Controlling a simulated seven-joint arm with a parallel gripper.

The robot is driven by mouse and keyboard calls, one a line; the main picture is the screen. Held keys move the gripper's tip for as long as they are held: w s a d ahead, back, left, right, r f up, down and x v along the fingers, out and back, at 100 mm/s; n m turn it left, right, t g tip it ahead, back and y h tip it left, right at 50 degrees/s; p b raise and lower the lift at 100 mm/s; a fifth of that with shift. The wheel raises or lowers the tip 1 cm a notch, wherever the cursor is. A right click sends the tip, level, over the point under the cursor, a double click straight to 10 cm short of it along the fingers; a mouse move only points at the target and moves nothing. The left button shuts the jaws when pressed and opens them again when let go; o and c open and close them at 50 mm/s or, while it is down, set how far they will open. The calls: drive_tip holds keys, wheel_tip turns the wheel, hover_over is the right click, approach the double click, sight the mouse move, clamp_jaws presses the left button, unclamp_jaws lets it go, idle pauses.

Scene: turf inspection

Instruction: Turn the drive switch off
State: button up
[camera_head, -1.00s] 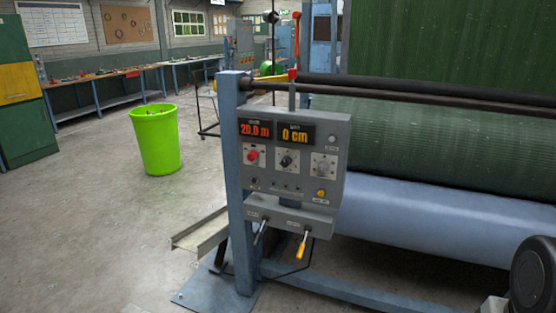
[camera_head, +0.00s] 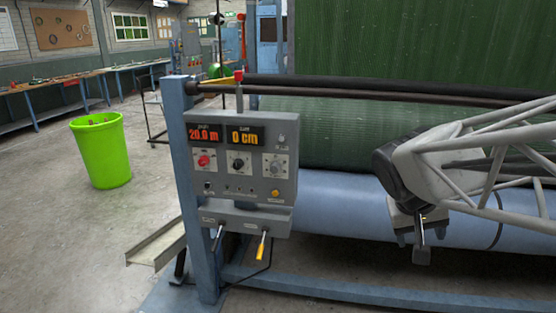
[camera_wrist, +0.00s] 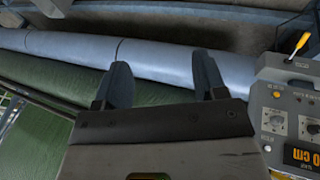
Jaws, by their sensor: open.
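The grey control panel (camera_head: 240,160) is mounted on a blue post. It has two lit displays reading 20.0 m and 0 cm. Below them are a red knob (camera_head: 203,161), a black knob (camera_head: 238,164) and a pale knob (camera_head: 277,168). The labels are too small to read, so I cannot tell which control is the drive switch. My gripper (camera_head: 422,250) is right of the panel, apart from it, in front of the blue roller. In the wrist view the gripper (camera_wrist: 163,78) is open and empty, with the panel's edge at right.
Two levers, one yellow-tipped (camera_head: 262,245), stick out below the panel. A blue roller (camera_head: 340,200) and green turf (camera_head: 370,130) lie behind. A dark bar (camera_head: 380,90) runs above the roller. A green bin (camera_head: 100,150) stands at left on open floor.

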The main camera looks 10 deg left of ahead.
drive_tip(key=w+a+r+n+t+h, duration=0.1)
drive_tip(key=w+a+t+h, duration=0.1)
drive_tip(key=w+a, duration=0.5)
drive_tip(key=w+a+t+h, duration=0.1)
drive_tip(key=w+a, duration=0.2)
drive_tip(key=w, duration=0.9)
drive_tip(key=w+a+f+n+t, duration=0.2)
drive_tip(key=w+a+t, duration=0.2)
drive_tip(key=w+a, duration=1.1)
drive_tip(key=n+t+y, duration=0.6)
drive_tip(key=t+y, duration=0.1)
drive_tip(key=t, duration=0.1)
approach(201, 163)
drive_tip(key=shift+w, duration=1.2)
drive_tip(key=shift+w+r, duration=0.1)
drive_tip(key=shift+w, duration=0.05)
drive_tip(key=shift+w, duration=3.8)
